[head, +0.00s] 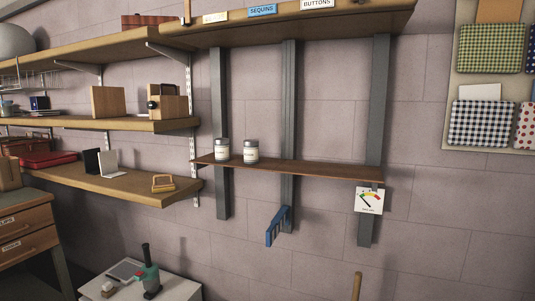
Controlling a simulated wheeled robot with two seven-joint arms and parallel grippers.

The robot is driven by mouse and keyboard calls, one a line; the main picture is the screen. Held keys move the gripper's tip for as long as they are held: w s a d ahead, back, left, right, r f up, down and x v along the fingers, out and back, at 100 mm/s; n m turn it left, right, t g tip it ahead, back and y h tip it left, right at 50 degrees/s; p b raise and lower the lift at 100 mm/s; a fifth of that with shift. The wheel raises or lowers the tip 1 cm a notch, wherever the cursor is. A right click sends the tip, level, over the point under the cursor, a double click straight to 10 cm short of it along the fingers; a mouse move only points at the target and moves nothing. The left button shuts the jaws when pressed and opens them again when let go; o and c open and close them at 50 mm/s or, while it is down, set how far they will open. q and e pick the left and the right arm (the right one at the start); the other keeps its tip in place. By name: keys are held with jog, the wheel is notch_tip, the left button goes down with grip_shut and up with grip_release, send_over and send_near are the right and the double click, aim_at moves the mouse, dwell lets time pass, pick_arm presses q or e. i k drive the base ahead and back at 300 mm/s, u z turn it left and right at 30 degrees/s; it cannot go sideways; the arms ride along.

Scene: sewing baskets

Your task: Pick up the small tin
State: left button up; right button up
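Two small round containers with grey lids and pale labels stand upright on a narrow dark wood shelf (310,170). One container (222,151) is near the shelf's left end, and the other container (251,151) stands just right of it, a small gap apart. They look like jars or tins; I cannot tell whether either is the small tin. Neither of my grippers shows in the head view.
Wooden shelves (120,126) on the left hold boxes and bookends. A gauge card (369,200) hangs at the narrow shelf's right end. A blue bracket-like object (277,226) is below. A white table (178,288) holds a green device (149,277). The narrow shelf's right part is bare.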

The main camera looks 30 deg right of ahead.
aim_at(251, 146)
jog(key=z, duration=1.6)
jog(key=i, duration=0.5)
